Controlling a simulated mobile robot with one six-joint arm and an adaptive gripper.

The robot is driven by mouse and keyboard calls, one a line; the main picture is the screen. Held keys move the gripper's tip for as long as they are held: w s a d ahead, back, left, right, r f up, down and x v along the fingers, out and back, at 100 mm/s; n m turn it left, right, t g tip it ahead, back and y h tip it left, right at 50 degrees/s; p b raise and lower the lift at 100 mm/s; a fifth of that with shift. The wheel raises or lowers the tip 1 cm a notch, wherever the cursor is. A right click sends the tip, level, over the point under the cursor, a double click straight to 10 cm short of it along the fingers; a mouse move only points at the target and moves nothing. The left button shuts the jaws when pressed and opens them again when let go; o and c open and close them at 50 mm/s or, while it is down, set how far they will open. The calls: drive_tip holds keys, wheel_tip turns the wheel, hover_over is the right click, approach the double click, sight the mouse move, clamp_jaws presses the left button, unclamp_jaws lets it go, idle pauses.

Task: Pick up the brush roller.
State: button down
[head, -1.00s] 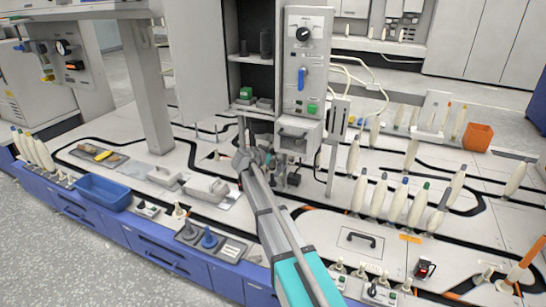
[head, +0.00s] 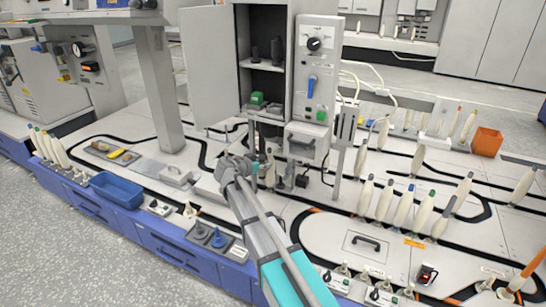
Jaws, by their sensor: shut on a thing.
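My gripper (head: 236,164) is in the middle of the head view, over the white worktop in front of the grey cabinet and its control panel. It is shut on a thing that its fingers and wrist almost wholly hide. This appears to be the brush roller, but I cannot make out its shape. Small upright fittings (head: 263,168) stand just right of the fingers; I cannot tell whether they touch.
The open cabinet (head: 243,50) and its control panel (head: 316,70) rise behind my gripper. A blue tray (head: 117,190) is at the left front edge. Several pale bobbins (head: 403,207) stand to the right. An orange bin (head: 487,142) is at the far right.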

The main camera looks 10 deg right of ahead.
drive_tip(key=shift+s+a, duration=2)
wheel_tip(320, 180, up, 44)
drive_tip(key=p, duration=4.4)
drive_tip(key=shift+w, duration=0.1)
drive_tip(key=w+a+r+n+t+y+p, duration=0.1)
drive_tip(key=w+a, duration=0.3)
drive_tip(key=w, duration=0.6)
drive_tip(key=shift+w+r+n+t+y+p, duration=0.2)
drive_tip(key=shift+r+n+t+y+p, duration=0.15)
drive_tip(key=shift+n+y, duration=0.2)
drive_tip(key=shift+w+d, duration=0.1)
drive_tip(key=shift+w+d, duration=1.4)
drive_tip(key=shift+w, duration=0.65)
drive_tip(key=shift+w+d, duration=1.35)
drive_tip(key=shift+w, duration=0.75)
drive_tip(key=shift+w+d, duration=1.4)
drive_tip(key=shift+w, duration=0.65)
drive_tip(key=shift+f+b, duration=0.6)
drive_tip(key=shift+f, duration=0.05)
